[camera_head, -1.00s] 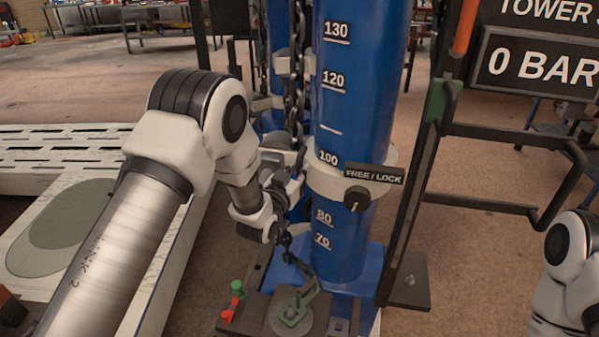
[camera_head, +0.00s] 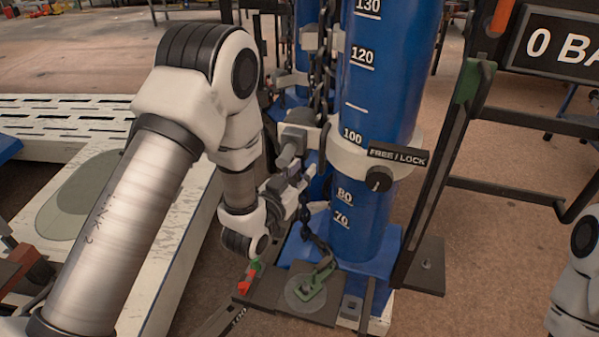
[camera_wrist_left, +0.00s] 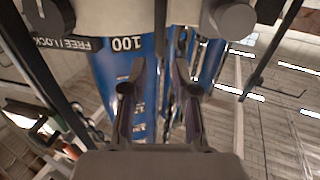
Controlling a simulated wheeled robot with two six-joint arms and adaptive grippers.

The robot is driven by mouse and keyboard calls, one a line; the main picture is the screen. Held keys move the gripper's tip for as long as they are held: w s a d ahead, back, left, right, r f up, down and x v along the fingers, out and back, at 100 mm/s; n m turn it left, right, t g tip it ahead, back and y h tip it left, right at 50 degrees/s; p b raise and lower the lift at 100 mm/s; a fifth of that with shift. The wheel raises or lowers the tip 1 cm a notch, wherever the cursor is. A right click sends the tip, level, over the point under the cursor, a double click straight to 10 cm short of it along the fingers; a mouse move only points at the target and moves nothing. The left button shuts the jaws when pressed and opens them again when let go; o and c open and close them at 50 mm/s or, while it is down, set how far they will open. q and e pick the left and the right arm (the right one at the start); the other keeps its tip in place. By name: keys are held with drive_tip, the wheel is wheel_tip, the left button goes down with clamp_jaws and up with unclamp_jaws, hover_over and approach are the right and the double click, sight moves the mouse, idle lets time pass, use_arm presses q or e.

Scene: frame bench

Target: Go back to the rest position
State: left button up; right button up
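My left gripper (camera_head: 303,184) is beside the blue tower column (camera_head: 372,100), just left of the white collar and near the hanging chain (camera_head: 318,235). In the left wrist view its two fingers (camera_wrist_left: 158,92) stand apart with a gap between them, and I see nothing gripped. The blue column (camera_wrist_left: 112,75) is behind the fingers there. My right arm shows only as a white joint at the right edge of the head view; its gripper is out of view.
A FREE/LOCK knob (camera_head: 379,179) sits on the collar. A dark upright frame with side bars (camera_head: 440,170) stands right of the column, below a pressure sign (camera_head: 570,45). A green hook fitting (camera_head: 312,290) is on the base. A white slotted platform (camera_head: 60,112) lies left.

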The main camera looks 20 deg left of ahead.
use_arm(q)
drive_tip(key=shift+s, duration=0.5)
drive_tip(key=s+a+f+n+g+y, duration=0.1)
drive_tip(key=s+f+g, duration=0.4)
drive_tip(key=s+f, duration=0.5)
drive_tip(key=s+a+f+g+y, duration=0.1)
drive_tip(key=s+f+g, duration=0.45)
drive_tip(key=f, duration=0.95)
drive_tip(key=s+f+g, duration=0.2)
drive_tip(key=s+g, duration=0.1)
drive_tip(key=s, duration=0.6)
drive_tip(key=s+a+f+g, duration=0.1)
drive_tip(key=s+f+g, duration=0.2)
drive_tip(key=s, duration=0.6)
drive_tip(key=shift+n+g, duration=0.4)
drive_tip(key=shift+g, duration=0.35)
